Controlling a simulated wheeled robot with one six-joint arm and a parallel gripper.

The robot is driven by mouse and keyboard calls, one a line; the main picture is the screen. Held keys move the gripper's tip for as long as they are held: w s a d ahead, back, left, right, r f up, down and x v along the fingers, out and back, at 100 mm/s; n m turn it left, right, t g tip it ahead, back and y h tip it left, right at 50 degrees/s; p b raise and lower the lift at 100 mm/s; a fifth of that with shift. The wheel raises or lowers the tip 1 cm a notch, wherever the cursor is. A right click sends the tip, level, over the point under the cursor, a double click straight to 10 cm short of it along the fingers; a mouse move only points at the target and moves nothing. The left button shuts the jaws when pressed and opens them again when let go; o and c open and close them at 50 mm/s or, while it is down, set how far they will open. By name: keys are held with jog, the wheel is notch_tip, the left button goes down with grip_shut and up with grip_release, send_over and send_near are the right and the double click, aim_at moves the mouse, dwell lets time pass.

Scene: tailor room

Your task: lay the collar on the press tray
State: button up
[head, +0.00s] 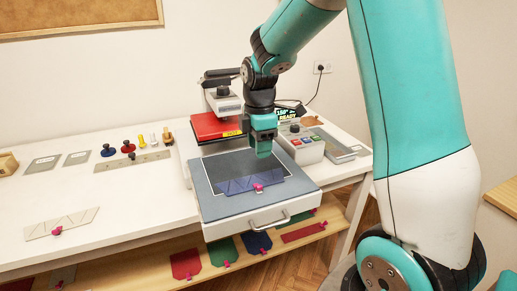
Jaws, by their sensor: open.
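A dark blue collar (236,184) with a pink clip (258,188) lies flat on the grey press tray (215,208), across the front part of its dark, outlined pad (222,166). The tray is pulled out toward me, with its handle (268,222) at the front. My gripper (263,154) points down over the back part of the pad, behind the collar. It is open and apart from the collar, with nothing seen between its fingers. A second, cream collar (75,219) with a pink clip lies on the white table at the left.
The press's red head (208,127) and a control box with buttons (304,149) stand behind the tray. Spools and small tools (129,147) lie at the table's back. Coloured cloth pieces (187,263) lie on the shelf below.

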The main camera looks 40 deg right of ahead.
jog(key=s+a+r+m+y, duration=0.2)
jog(key=s+a+r+m, duration=0.1)
jog(key=s+a, duration=0.8)
jog(key=s+a+r+m+y, duration=0.2)
jog(key=s+a+r+m, duration=0.1)
jog(key=s+a, duration=0.8)
jog(key=shift+r+m, duration=0.35)
jog(key=shift+m, duration=0.55)
jog(key=shift+c, duration=0.3)
